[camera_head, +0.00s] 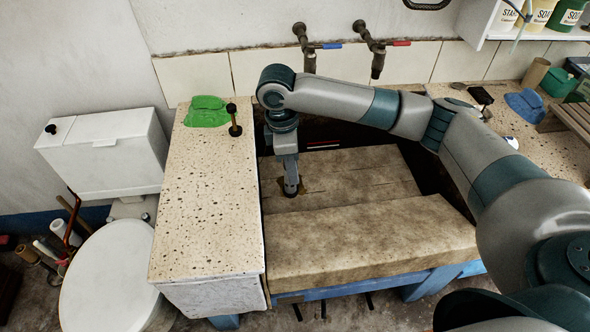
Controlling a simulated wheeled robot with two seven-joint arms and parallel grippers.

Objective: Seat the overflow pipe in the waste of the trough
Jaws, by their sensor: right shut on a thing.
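The stone trough (385,238) stands in the middle, with a broad pale front rim and a sloping inner floor. My right gripper (290,183) reaches down inside it near its left end, fingers pointing down. It is shut on a short dark cylindrical piece, apparently the overflow pipe (291,189), mostly hidden by the fingers. A dark stained patch on the trough floor surrounds the lower end of the piece. The waste opening itself is covered, so I cannot tell whether the pipe is in it or just above. My left gripper is out of view.
Two wall taps (374,50) hang behind my right arm. The right counter (555,150) holds a blue cloth (526,104) and a wooden rack.

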